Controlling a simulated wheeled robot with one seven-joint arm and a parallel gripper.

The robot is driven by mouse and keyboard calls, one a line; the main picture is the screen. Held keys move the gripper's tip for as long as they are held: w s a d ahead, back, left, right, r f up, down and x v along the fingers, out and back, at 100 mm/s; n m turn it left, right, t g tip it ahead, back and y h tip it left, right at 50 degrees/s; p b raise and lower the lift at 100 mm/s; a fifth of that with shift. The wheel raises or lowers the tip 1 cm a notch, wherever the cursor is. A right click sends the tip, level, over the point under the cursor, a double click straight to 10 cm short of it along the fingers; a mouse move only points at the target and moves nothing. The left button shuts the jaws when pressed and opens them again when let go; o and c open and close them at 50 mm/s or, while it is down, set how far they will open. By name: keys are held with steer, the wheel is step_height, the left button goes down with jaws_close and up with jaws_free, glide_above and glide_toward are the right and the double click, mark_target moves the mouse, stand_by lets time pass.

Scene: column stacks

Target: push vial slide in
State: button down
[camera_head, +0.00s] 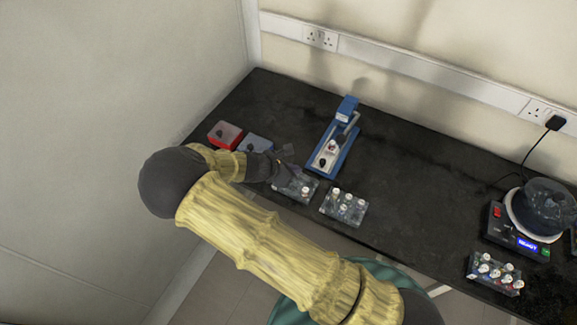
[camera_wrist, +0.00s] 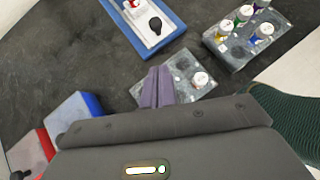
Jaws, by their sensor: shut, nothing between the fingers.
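The blue bench press (camera_head: 347,108) stands on the dark bench, with a blue base and a pale slide (camera_head: 326,159) that carries a black knob near its front end. A capped vial (camera_head: 332,146) stands upright on the slide. In the wrist view the slide's knob (camera_wrist: 155,24) and part of the blue base (camera_wrist: 172,35) show at the top; the press head is out of frame. My gripper (camera_head: 287,160) is shut and empty, left of and in front of the press. Its purple-grey fingers (camera_wrist: 158,88) show together over the edge of a vial rack.
A grey rack (camera_head: 297,189) with one visible vial lies by my gripper; another rack (camera_head: 344,206) with several vials stands right of it. A red box (camera_head: 225,134) and a blue box (camera_head: 255,145) are at left. A round machine (camera_head: 540,210) and a third rack (camera_head: 494,273) stand far right.

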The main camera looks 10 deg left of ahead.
mark_target(321, 165)
steer(key=p+x, duration=0.1)
steer(key=x, duration=0.4)
steer(key=shift+w+d+f, duration=0.1)
steer(key=shift+w+d, duration=0.05)
steer(key=shift+d, duration=0.15)
steer(key=shift+w+d+p, duration=0.65)
steer(key=shift+w+d, duration=0.25)
steer(key=shift+w+d+f, duration=0.15)
steer(key=shift+w+d, duration=0.2)
steer(key=shift+w, duration=0.05)
